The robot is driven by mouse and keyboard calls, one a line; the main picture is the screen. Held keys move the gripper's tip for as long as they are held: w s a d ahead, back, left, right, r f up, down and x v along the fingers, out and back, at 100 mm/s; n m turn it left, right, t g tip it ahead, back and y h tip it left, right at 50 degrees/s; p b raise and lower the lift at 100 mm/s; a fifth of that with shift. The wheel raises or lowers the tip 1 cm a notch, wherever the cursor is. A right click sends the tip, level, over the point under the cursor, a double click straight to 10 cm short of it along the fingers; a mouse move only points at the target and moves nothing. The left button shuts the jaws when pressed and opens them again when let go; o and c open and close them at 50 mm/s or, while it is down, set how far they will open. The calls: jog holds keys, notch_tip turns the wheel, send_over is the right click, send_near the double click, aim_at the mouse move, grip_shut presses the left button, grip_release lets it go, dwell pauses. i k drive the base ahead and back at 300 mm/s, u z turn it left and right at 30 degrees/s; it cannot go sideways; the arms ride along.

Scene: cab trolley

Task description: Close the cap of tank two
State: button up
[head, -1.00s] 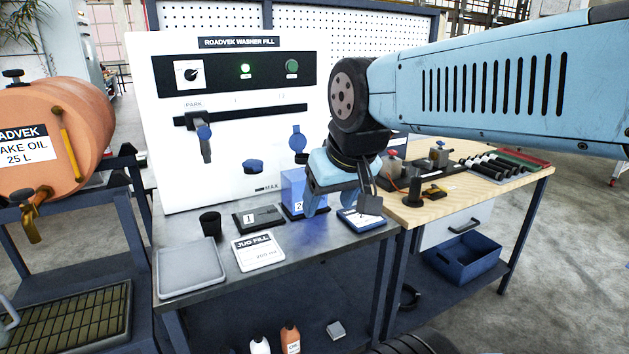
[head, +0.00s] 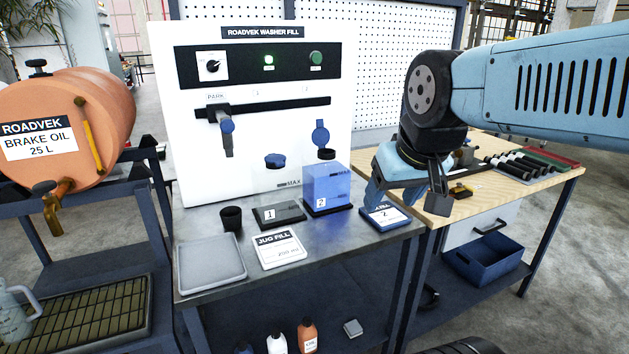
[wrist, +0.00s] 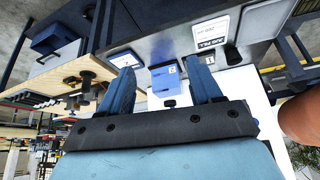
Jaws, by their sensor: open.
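Tank two is a translucent blue box (head: 326,190) marked 2, standing in front of the white panel. Above it in the head view, a blue round cap (head: 321,132) stands upright, open over a dark neck (head: 326,154). To its left, another blue cap (head: 275,161) lies flat. My gripper (head: 406,198) is open and empty, pointing down, right of tank two and apart from it. In the wrist view my fingers (wrist: 163,90) are spread, and tank two (wrist: 165,80) shows beyond, between them. The raised cap is not clearly seen there.
The white panel (head: 240,180) stands behind the bench. A black plate marked 1 (head: 279,216), a JUG FILL card (head: 279,250), a card marked 2 (head: 388,217), a black cup (head: 231,218) and a grey tray (head: 210,265) lie on the bench. Tools crowd the wooden top at right.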

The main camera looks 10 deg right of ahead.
aim_at(320, 136)
jog(key=u, duration=0.15)
jog(key=k, duration=0.5)
jog(key=u, duration=1.45)
jog(key=i, duration=0.9)
jog(key=z, duration=2.05)
jog(key=i, duration=0.75)
